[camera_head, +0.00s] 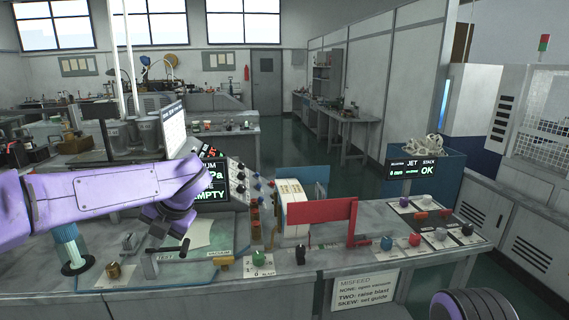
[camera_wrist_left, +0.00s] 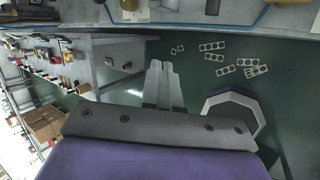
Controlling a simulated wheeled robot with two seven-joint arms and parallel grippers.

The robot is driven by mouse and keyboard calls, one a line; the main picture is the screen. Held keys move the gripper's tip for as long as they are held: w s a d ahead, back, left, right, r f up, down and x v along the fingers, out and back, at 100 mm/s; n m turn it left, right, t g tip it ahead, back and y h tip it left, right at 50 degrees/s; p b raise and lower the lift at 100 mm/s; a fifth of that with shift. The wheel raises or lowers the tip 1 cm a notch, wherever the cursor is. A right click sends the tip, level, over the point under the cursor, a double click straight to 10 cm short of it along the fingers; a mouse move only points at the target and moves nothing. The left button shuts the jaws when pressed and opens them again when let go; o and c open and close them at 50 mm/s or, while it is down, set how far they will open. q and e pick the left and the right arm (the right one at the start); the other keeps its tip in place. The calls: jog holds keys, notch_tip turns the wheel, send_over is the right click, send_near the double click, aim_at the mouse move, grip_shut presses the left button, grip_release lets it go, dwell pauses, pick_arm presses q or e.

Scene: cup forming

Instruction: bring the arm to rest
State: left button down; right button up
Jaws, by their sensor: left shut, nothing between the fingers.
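My left arm reaches in from the left in the head view, purple, above the left part of the grey workbench (camera_head: 390,220). Green floor shows behind the fingers, and a bench edge runs along the top of that view. A purple ribbed part of my own body shows at the bottom right of the head view. My right gripper is not in view.
A tilted control panel (camera_head: 238,185), a red plate (camera_head: 322,211) and several coloured knobs lie to the right. A blue-green cylinder (camera_head: 72,247) stands at the left.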

pick_arm(q)
jog(key=s+f+m+t+b, duration=0.1)
jog(key=s+f+m+t, duration=0.25)
jog(key=f+m, duration=0.9)
jog(key=s+f+m+t+b, duration=0.1)
jog(key=s+f+m+t, duration=0.45)
jog(key=f, duration=1.15)
jog(key=s+a+f+m+g+h+b, duration=0.1)
jog(key=s+f+m+g, duration=0.1)
jog(key=s+f, duration=0.4)
jog(key=s+f+m+g+h+b, duration=0.1)
jog(key=s+f+m+g, duration=0.2)
jog(key=s, duration=0.9)
jog(key=s+a+f+m+g+b, duration=0.1)
jog(key=s+f+m+g, duration=0.2)
jog(key=s+f, duration=0.6)
jog(key=s+m, duration=0.1)
jog(key=m, duration=0.1)
jog(key=shift+a+m+h, duration=0.3)
jog(key=shift+m+h, duration=0.1)
jog(key=shift+w, duration=0.1)
